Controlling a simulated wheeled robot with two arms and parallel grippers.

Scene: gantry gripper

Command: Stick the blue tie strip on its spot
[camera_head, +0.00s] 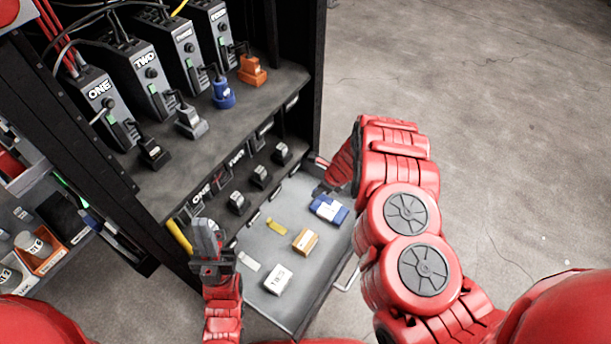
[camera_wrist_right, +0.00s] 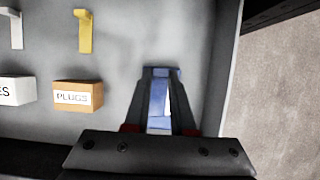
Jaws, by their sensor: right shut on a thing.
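My right gripper (camera_head: 322,187) is low over the back right of the open drawer. In the right wrist view its jaws (camera_wrist_right: 161,82) are shut on a blue piece (camera_wrist_right: 161,72), which I take as the blue tie strip; the fingers hide much of it. A blue box with a white label (camera_head: 329,208) lies in the drawer just below this gripper. A yellow strip (camera_head: 276,226) and a white strip (camera_head: 249,261) lie in the drawer to the left. My left gripper (camera_head: 206,240) is upright beside the drawer's left edge, seen so that its opening does not show.
The grey drawer also holds a white box (camera_head: 279,280) and an orange-brown PLUGS box (camera_head: 305,242). Above it, a shelf carries black, grey, blue (camera_head: 222,92) and orange (camera_head: 252,71) plugs before numbered units. A side shelf (camera_head: 52,263) stands left. The floor at right is clear.

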